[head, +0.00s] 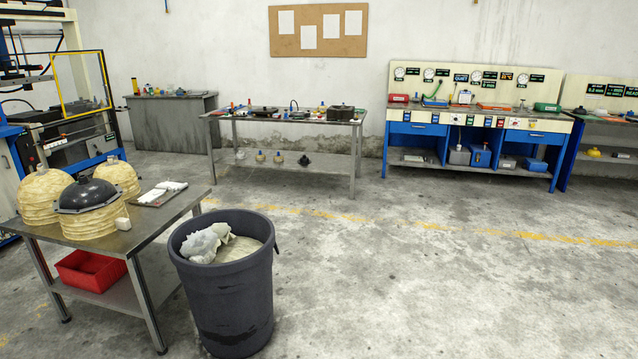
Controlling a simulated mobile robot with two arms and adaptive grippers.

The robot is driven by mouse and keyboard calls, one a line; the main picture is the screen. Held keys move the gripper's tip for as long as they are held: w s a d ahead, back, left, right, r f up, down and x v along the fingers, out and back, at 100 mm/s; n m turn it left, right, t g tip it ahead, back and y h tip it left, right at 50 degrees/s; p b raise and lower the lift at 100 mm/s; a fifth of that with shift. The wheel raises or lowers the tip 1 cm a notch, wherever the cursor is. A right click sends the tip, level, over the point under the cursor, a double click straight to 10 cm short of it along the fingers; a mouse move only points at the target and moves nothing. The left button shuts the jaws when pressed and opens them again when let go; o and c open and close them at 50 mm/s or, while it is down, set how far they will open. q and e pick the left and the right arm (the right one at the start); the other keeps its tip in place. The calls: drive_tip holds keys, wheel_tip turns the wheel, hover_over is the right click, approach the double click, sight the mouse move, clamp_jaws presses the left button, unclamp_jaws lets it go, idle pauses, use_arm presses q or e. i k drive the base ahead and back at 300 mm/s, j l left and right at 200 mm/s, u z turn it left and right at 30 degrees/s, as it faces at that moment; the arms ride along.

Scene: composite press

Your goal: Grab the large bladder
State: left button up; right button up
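No item here is clearly marked as the large bladder. On the metal table (150,228) at the left stand three rounded, ribbed, cream-coloured pieces. The left piece (42,190) is wide and domed. The front piece (88,222) has a dark, glossy dome-shaped cap (86,194) on top. The back piece (117,174) is partly hidden behind the front one. I cannot tell which, if any, is the large bladder. Neither of my grippers is in view.
A grey bin (228,290) with crumpled white material stands right of the table. A red crate (90,270) sits on its lower shelf. Workbenches line the back wall. The floor at right is clear.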

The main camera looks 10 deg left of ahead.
sight(120, 173)
drive_tip(key=i, duration=1.8)
drive_tip(key=i+j+z, duration=0.1)
drive_tip(key=i, duration=1.65)
drive_tip(key=i+u, duration=0.25)
drive_tip(key=i, duration=0.35)
drive_tip(key=i+l+u, duration=0.1)
drive_tip(key=i+u, duration=0.2)
drive_tip(key=i, duration=0.3)
drive_tip(key=i+l+u, duration=0.25)
drive_tip(key=i, duration=0.35)
drive_tip(key=i+j+u, duration=0.25)
drive_tip(key=i+u, duration=0.2)
drive_tip(key=i+j+u, duration=0.1)
drive_tip(key=i+u, duration=0.4)
drive_tip(key=i+l+u, duration=0.15)
drive_tip(key=i+u, duration=0.3)
drive_tip(key=i+l+u, duration=0.3)
drive_tip(key=i+u, duration=0.15)
drive_tip(key=i+l, duration=0.05)
drive_tip(key=i, duration=0.1)
